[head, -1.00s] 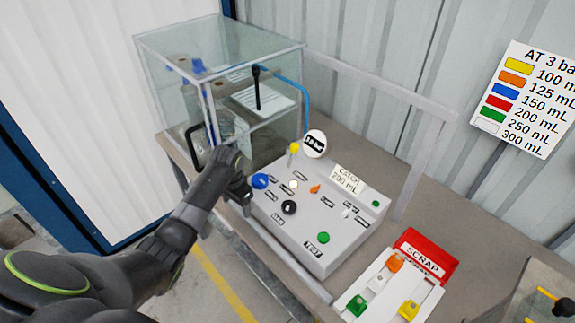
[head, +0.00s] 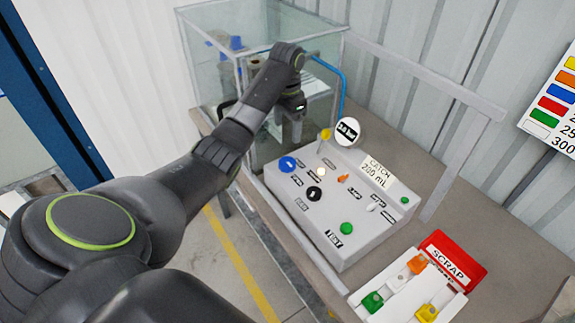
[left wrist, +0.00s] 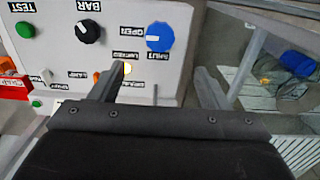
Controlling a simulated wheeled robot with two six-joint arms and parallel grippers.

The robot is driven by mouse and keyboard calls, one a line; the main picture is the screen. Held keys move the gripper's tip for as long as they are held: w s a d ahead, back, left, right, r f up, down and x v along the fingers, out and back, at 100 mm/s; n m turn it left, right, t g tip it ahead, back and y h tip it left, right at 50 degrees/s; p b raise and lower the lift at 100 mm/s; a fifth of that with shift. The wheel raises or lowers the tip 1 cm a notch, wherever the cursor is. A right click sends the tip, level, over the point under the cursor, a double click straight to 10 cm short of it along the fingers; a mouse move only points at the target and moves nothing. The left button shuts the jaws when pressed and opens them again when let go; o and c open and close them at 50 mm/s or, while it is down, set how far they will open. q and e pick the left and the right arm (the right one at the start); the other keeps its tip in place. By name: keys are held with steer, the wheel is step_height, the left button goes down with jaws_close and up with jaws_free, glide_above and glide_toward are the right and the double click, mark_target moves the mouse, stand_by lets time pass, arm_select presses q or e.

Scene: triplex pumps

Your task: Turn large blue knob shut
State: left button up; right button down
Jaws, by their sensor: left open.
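The large blue knob (head: 287,164) sits at the left back corner of the grey control panel (head: 365,238). It also shows in the left wrist view (left wrist: 159,37), upside down, with a white mark that seems to point toward the OPEN label (left wrist: 131,29). The SHUT label (left wrist: 159,56) is beside it. My left gripper (head: 290,127) is open and empty, above and behind the knob near the glass tank. Its two fingers (left wrist: 158,84) are apart in the left wrist view, and the knob is beyond their tips, not between them. My right gripper is not in view.
The glass tank (head: 215,75) is behind my arm. A red SCRAP tray (head: 452,260) lies at the right.

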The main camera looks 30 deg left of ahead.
arm_select(q)
steer(key=b, duration=0.4)
glide_above(287, 162)
step_height(287, 162, down, 5)
steer(key=shift+r, duration=0.2)
step_height(287, 162, down, 8)
steer(key=shift+f+p, duration=0.25)
steer(key=shift+p, duration=0.45)
steer(key=shift+c, duration=0.3)
steer(key=c, duration=0.9)
steer(key=shift+r, duration=0.1)
